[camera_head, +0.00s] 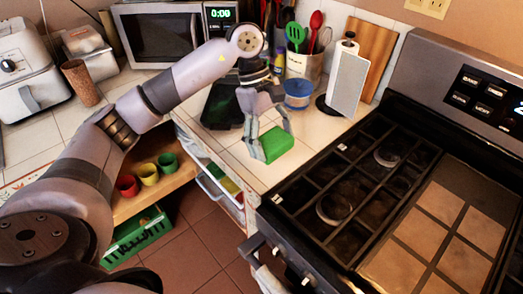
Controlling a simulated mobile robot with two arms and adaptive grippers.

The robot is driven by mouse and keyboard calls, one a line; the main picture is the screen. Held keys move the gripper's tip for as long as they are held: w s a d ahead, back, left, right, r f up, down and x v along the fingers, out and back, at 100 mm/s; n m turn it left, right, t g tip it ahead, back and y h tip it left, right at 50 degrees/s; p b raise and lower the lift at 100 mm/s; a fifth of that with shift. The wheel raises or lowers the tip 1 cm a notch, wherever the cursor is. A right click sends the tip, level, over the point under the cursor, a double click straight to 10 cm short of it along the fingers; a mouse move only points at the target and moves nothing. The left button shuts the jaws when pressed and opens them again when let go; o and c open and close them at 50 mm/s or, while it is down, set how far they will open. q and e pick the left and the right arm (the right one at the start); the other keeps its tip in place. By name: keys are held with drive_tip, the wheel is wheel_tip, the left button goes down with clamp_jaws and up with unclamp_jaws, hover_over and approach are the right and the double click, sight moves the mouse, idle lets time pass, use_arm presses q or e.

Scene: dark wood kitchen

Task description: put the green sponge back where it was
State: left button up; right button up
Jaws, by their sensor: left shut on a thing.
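The green sponge (276,146) is a bright green block at the tiled counter's front corner, left of the stove. My left gripper (268,143) reaches down over it with its fingers at the sponge's sides, and it is shut on the sponge. I cannot tell whether the sponge touches the counter or is held just above it. My right gripper is not in view.
The black stove (350,200) stands right of the sponge. Behind are a blue tub (298,93), a utensil holder (302,66) and a paper towel stand (348,80). Red, yellow and green cups (148,174) sit on a lower wooden shelf.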

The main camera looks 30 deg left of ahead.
use_arm(q)
drive_tip(key=w+a+r+n+t+y, duration=0.1)
drive_tip(key=w+a+r+n+t, duration=0.45)
drive_tip(key=w+n, duration=0.55)
drive_tip(key=f+p, duration=0.1)
drive_tip(key=f, duration=0.5)
drive_tip(key=s+f+n+p, duration=0.1)
drive_tip(key=f, duration=0.5)
drive_tip(key=s+f+n+p, duration=0.1)
drive_tip(key=f, duration=0.6)
drive_tip(key=shift+a+g, duration=0.35)
drive_tip(key=o, duration=1.1)
